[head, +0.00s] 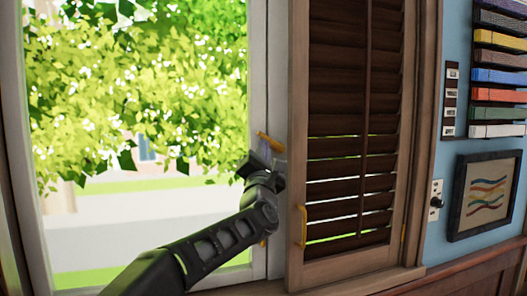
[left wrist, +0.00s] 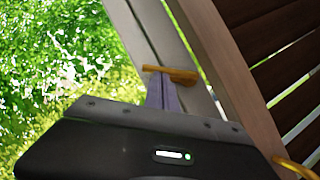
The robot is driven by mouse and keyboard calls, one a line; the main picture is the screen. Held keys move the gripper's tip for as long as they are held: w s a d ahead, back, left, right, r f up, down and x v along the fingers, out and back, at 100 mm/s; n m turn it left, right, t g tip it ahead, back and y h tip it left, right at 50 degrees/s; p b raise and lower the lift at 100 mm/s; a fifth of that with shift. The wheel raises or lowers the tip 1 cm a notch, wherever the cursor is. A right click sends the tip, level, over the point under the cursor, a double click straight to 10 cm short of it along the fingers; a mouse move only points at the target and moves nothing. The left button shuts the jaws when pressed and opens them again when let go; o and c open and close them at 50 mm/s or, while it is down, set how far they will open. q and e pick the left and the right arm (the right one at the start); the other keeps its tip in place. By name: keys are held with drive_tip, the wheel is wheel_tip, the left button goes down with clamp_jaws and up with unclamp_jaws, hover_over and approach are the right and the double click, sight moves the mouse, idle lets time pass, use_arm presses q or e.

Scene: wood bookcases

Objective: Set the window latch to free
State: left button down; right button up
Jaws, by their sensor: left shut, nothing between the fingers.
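The window latch is a small yellow-orange handle (head: 270,141) on the white window frame (head: 257,60), at the right edge of the glass. In the head view it slants, its left end higher. My left gripper (head: 277,153) is at the latch with its fingers shut and nothing between them. In the left wrist view the latch (left wrist: 171,74) lies across the tips of the shut, purple-grey fingers (left wrist: 162,95). I cannot tell whether they touch. The fingers hide part of the latch's mount. My right gripper is out of view.
A brown louvred shutter (head: 340,100) stands close to the right of the latch, with a yellow pull (head: 303,226) on its near edge. Further right are a wall switch (head: 436,202), a framed picture (head: 484,195) and colourful shelf trays (head: 499,75).

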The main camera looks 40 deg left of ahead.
use_arm(q)
drive_tip(key=shift+r+m+h, duration=0.35)
drive_tip(key=shift+m+h, duration=0.05)
drive_tip(key=shift+m, duration=0.3)
drive_tip(key=shift+w+d+r+m+h+p, duration=0.1)
drive_tip(key=shift+r+m+h+p, duration=0.55)
drive_tip(key=shift+m, duration=0.25)
drive_tip(key=shift+w+d+r+m+g+h+p, duration=0.2)
drive_tip(key=shift+w+r+m+h+p, duration=0.25)
drive_tip(key=shift+m+p, duration=0.4)
drive_tip(key=shift+w+d+r+m+g+h+p, duration=0.1)
drive_tip(key=shift+w+d+r+m+h+p, duration=0.4)
drive_tip(key=shift+p, duration=0.6)
drive_tip(key=shift+w+d+r+m+g+h+p, duration=0.1)
drive_tip(key=shift+w+r+m+h+p, duration=0.25)
drive_tip(key=shift+m+p, duration=0.6)
drive_tip(key=shift+r, duration=0.1)
drive_tip(key=shift+s, duration=0.1)
